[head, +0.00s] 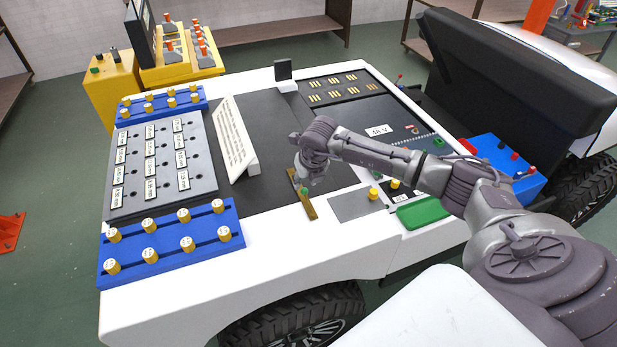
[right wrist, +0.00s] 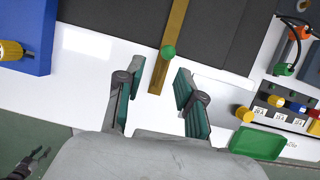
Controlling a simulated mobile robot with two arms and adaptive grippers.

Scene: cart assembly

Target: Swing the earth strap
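The earth strap looks to be the narrow brass bar (head: 307,205) with a green knob (head: 304,190), lying at the front edge of the cart's dark top. In the right wrist view the bar (right wrist: 176,30) runs up from the white edge, with the green knob (right wrist: 168,52) near its lower end. My right gripper (right wrist: 160,75) is open, its fingers either side of the knob's line and slightly short of it; nothing is held. In the head view the right gripper (head: 303,181) is over the knob and partly hidden by its wrist. A small dark forked shape, possibly my left gripper, shows at the right wrist view's lower left.
A white labelled stand (head: 234,138) is left of the strap. Blue racks with yellow knobs (head: 170,245) flank a grey panel (head: 162,165). A grey plate (head: 352,206) and green tray (head: 423,212) are at right. The dark top between stand and strap is clear.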

